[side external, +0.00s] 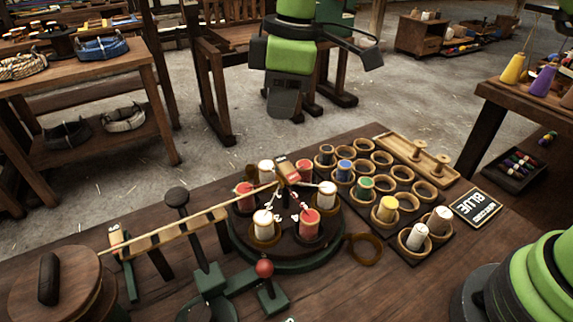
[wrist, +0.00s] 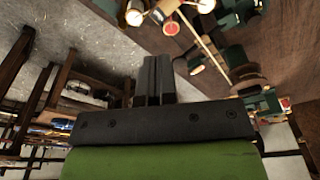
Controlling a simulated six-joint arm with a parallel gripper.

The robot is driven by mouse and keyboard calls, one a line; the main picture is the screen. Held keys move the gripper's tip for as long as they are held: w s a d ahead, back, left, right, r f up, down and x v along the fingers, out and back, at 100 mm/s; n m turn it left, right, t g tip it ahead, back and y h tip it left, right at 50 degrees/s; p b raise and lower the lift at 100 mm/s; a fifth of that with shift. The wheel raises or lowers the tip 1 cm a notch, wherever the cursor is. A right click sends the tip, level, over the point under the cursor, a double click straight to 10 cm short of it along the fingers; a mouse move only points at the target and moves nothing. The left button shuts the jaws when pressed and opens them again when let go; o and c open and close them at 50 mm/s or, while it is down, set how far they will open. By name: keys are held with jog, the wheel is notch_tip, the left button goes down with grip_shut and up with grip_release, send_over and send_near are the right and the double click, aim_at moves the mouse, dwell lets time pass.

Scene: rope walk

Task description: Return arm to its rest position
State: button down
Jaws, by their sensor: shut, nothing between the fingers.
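My green arm hangs at the top middle of the side external view, beyond the bench (side external: 345,300) and above the floor. In the wrist view my gripper (wrist: 157,62) has its two dark fingers pressed together, with nothing between them. It is clear of the bench and the things on it. A round turntable (side external: 285,258) on the bench carries red and white bobbins, such as a red bobbin (side external: 308,224) and a white bobbin (side external: 263,225). Strands run from bobbins up to a small block (side external: 288,172), and a rope (side external: 190,220) stretches from there to the left.
A dark holder of wooden cups stands right of the turntable, with blue (side external: 344,170), green (side external: 364,188), yellow (side external: 387,208) and white bobbins (side external: 418,236). A sign (side external: 477,207) reads BLUE. A rope-laden table (side external: 145,62) stands behind.

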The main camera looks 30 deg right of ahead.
jog(key=shift+r, duration=0.1)
dwell(0.3)
jog(key=s+d+r+m+t, duration=0.3)
jog(key=s+d+r+m, duration=0.55)
jog(key=r, duration=0.25)
jog(key=s+d+f+m+t, duration=0.1)
jog(key=s+d+m, duration=0.1)
jog(key=s+m, duration=0.2)
jog(key=s+d+m+t, duration=0.2)
jog(key=s+d+m, duration=0.1)
jog(key=s, duration=0.6)
jog(key=shift+s+d+f+m, duration=0.3)
jog(key=shift+s+f+m, duration=0.05)
jog(key=shift+f, duration=0.05)
